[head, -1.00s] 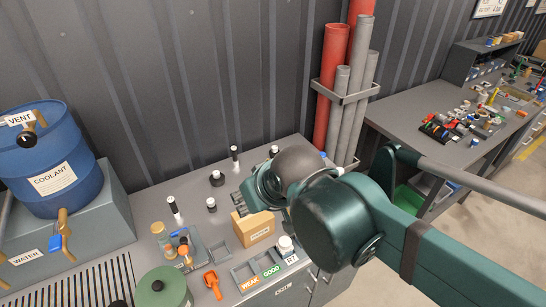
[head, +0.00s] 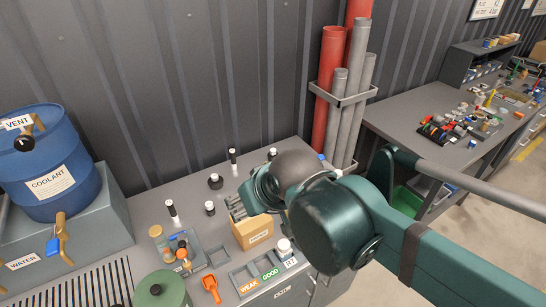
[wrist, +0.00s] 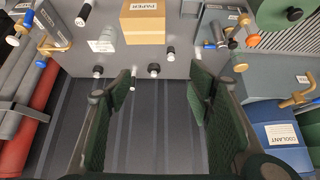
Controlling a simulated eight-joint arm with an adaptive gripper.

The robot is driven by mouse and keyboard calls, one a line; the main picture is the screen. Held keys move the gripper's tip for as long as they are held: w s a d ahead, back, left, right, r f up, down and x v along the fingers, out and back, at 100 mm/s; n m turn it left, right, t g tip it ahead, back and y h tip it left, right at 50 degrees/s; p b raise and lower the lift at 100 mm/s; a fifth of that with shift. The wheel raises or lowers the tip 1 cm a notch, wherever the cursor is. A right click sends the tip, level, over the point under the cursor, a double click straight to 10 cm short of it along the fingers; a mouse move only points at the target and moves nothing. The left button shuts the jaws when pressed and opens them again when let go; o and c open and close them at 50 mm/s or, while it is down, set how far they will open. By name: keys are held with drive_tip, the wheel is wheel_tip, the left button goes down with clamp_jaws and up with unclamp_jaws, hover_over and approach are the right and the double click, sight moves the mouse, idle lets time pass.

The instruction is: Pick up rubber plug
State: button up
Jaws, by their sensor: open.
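Several small black plugs with white ends stand on the grey cabinet top (head: 150,225); I cannot tell for certain which is the rubber plug. A short, wide black one (head: 216,181) stands near the middle and shows in the wrist view (wrist: 154,71). A slim one (head: 233,157) stands behind it, with another (head: 272,154) to its right. A short one (head: 210,208) and a taller one (head: 172,209) are nearer the left. My gripper (head: 236,208) is open and empty above the top, by the box. In the wrist view its fingers (wrist: 160,92) are wide apart, with nothing between them.
A cardboard box (head: 254,236) marked PAPER stands close to my gripper. A tray (head: 243,287) marked WEAK and GOOD lies in front. A blue coolant drum (head: 50,185) stands left; red and grey pipes (head: 332,85) stand in a wall rack at right.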

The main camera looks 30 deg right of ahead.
drive_tip(key=shift+w, duration=0.1)
drive_tip(key=w, duration=0.1)
drive_tip(key=m+g+h+p, duration=0.1)
drive_tip(key=m+g+h, duration=0.35)
drive_tip(key=m, duration=0.85)
hover_over(273, 155)
drive_tip(key=a, duration=0.1)
drive_tip(key=shift+g+y, duration=0.55)
drive_tip(key=shift+y, duration=0.2)
wheel_tip(273, 155, down, 23)
drive_tip(key=shift+a+f, duration=0.1)
drive_tip(key=shift+a, duration=0.05)
drive_tip(key=shift+d+f, duration=0.2)
drive_tip(key=shift+f, duration=0.2)
